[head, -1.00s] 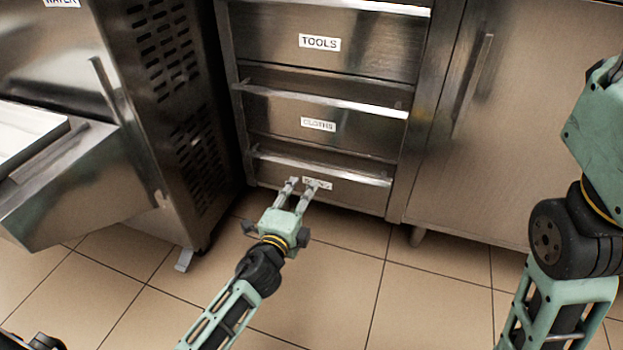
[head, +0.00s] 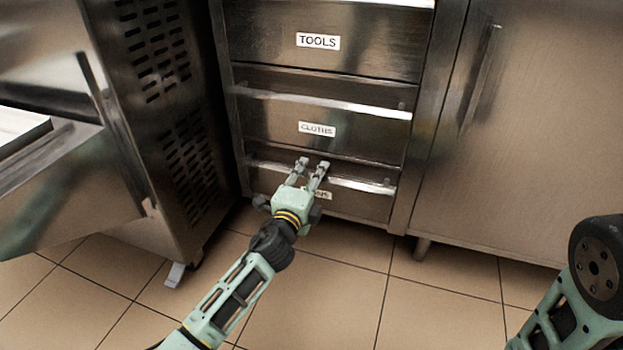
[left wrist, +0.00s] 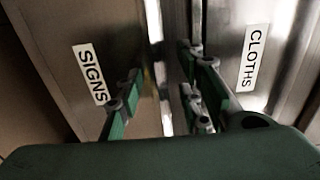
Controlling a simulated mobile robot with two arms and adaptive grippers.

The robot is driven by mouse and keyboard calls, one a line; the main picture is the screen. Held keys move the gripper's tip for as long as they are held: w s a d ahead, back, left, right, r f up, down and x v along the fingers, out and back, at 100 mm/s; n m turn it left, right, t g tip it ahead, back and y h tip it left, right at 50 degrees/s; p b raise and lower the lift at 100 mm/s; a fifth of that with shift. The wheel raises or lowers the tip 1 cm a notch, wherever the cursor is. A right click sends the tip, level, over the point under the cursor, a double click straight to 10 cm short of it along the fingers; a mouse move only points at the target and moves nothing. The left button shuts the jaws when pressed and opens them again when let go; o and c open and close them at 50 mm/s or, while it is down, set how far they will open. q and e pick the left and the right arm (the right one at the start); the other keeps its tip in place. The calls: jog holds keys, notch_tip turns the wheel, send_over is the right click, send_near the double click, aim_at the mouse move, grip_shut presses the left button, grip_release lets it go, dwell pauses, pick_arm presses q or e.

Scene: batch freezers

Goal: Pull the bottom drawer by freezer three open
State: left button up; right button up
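The bottom drawer (head: 355,204) is a steel front below the CLOTHS drawer (head: 365,134) and looks shut. Its SIGNS label (left wrist: 90,74) reads clearly in the left wrist view; in the head view my gripper partly covers it. A bright bar handle (head: 362,185) runs along its top edge. My left gripper (head: 313,165) is at this handle, left of its middle. In the left wrist view its fingers are apart, with the handle bar (left wrist: 155,40) between them. I cannot tell whether they touch it. My right gripper is out of view.
The TOOLS drawer (head: 370,45) is above. A vented steel machine (head: 165,110) stands close on the left, with a steel part jutting out. A cabinet door (head: 545,130) with a vertical handle is on the right. Tiled floor (head: 340,280) in front is clear.

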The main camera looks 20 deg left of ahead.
pick_arm(q)
jog(key=shift+c, duration=0.2)
grip_shut()
dwell(0.4)
